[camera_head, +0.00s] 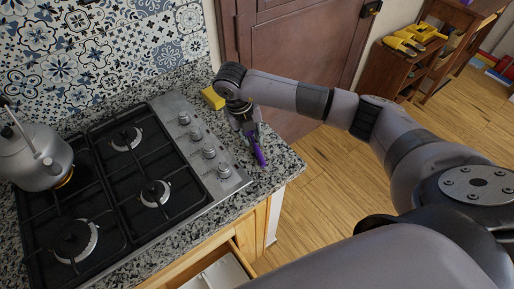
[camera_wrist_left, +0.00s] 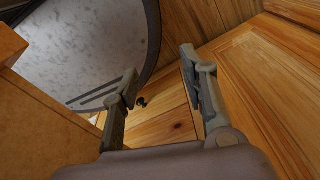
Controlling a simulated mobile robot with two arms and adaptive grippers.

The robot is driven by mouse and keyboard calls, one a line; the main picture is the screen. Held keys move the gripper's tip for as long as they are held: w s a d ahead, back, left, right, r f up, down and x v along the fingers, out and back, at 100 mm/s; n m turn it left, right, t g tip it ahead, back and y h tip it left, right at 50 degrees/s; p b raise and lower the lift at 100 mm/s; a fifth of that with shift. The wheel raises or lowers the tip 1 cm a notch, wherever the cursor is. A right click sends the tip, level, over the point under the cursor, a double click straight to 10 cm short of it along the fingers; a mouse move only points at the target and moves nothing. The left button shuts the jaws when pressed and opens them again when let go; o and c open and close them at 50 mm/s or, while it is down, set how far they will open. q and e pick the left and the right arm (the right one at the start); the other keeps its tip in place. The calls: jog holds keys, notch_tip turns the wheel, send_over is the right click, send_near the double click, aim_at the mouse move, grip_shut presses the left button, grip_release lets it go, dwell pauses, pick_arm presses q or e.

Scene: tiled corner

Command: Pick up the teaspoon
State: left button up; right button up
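I cannot make out a clear teaspoon in either view. My right gripper (camera_head: 248,124) is over the granite counter, right of the stove, pointing down. A slim purple thing (camera_head: 259,151) shows at its fingertips; I cannot tell whether the fingers grip it or what it is. My left gripper (camera_wrist_left: 162,76) is open and empty in the left wrist view, with its two fingers well apart in front of wooden panels. The left gripper is not seen in the head view.
A gas stove (camera_head: 198,180) fills much of the counter (camera_head: 282,162), with a grey kettle (camera_head: 34,160) at left. A yellow thing (camera_head: 212,97) lies behind my right gripper. A drawer (camera_head: 222,274) stands open below the counter. A brown door (camera_head: 300,50) stands behind my arm.

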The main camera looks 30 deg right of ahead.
jog(key=shift+c, duration=0.4)
grip_shut()
jog(key=shift+r, duration=0.2)
